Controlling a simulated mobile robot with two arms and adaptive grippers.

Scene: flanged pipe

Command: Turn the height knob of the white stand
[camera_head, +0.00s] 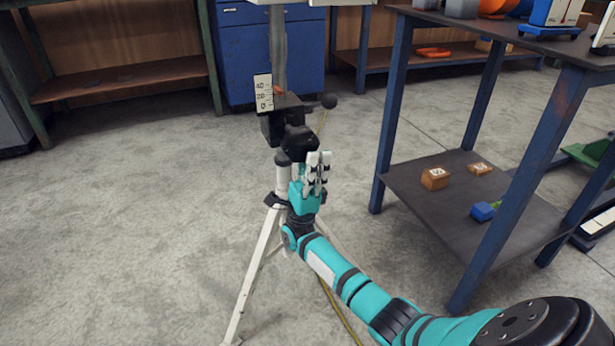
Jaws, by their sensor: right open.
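The white stand (258,262) is a tripod with pale legs and a black head block, upright on the floor in the middle of the view. A black round knob (298,139), which looks like the height knob, sits on the front of the block. My left gripper is out of view.
A blue-legged table (393,98) stands at the right; its dark lower shelf (440,205) holds small boxes and a blue block. A workbench (120,82) and blue cabinet (240,60) are behind. A yellow cable (340,312) runs along the floor. The left floor is clear.

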